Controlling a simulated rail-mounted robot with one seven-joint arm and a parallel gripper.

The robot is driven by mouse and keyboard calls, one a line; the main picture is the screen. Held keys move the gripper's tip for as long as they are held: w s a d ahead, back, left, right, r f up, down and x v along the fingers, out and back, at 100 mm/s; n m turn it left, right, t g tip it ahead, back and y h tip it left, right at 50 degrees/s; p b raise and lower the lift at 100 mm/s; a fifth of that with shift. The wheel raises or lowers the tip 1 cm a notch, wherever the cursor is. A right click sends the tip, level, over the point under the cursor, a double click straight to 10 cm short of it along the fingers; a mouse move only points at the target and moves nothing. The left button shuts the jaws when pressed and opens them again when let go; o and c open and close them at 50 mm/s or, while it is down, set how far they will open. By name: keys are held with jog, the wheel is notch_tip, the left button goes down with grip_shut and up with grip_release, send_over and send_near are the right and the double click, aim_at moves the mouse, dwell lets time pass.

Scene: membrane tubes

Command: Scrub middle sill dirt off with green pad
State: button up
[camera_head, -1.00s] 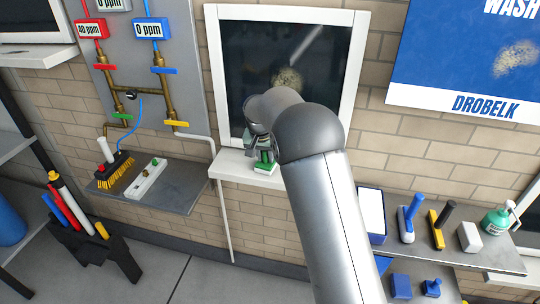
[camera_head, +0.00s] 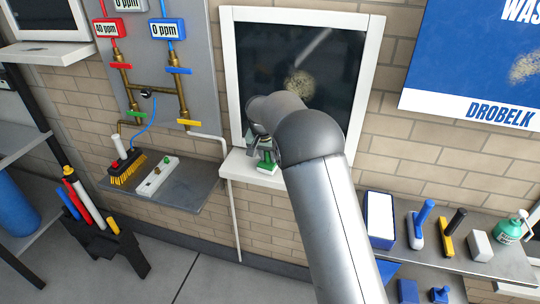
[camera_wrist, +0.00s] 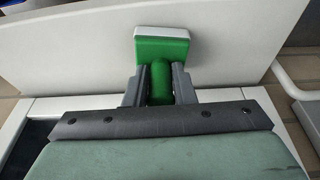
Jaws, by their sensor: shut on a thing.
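The green pad (camera_head: 267,167) has a green handle and a pale layer on its underside. In the wrist view the pad (camera_wrist: 162,46) is over the white sill, with its handle between my fingers. My gripper (camera_wrist: 159,82) is shut on that handle; in the head view my gripper (camera_head: 259,146) is partly hidden by my arm. The pad is at the middle window's white sill (camera_head: 237,164); I cannot tell if it touches the surface. The wrist view shows the sill (camera_wrist: 70,50) pale with no clear dirt mark. My arm hides the sill's right part.
The dark window (camera_head: 270,65) above the sill has a tan dirt patch (camera_head: 300,83) and a pale streak. A grey shelf (camera_head: 195,190) with a yellow-bristled brush (camera_head: 127,170) is at left. A right shelf (camera_head: 465,262) holds several tools and a green spray bottle (camera_head: 508,228).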

jog(key=shift+a+f, duration=0.1)
jog(key=shift+w+a+p, duration=0.2)
jog(key=shift+a+p, duration=0.1)
jog(key=shift+a, duration=0.4)
jog(key=shift+w+a+p, duration=0.15)
jog(key=shift+a+p, duration=0.1)
jog(key=shift+a, duration=0.4)
jog(key=s+a+r+b, duration=0.1)
jog(key=s+a+r, duration=0.1)
jog(key=s+r, duration=0.4)
jog(key=shift+s+a, duration=0.15)
jog(key=shift+s, duration=0.6)
jog(key=shift+r, duration=0.1)
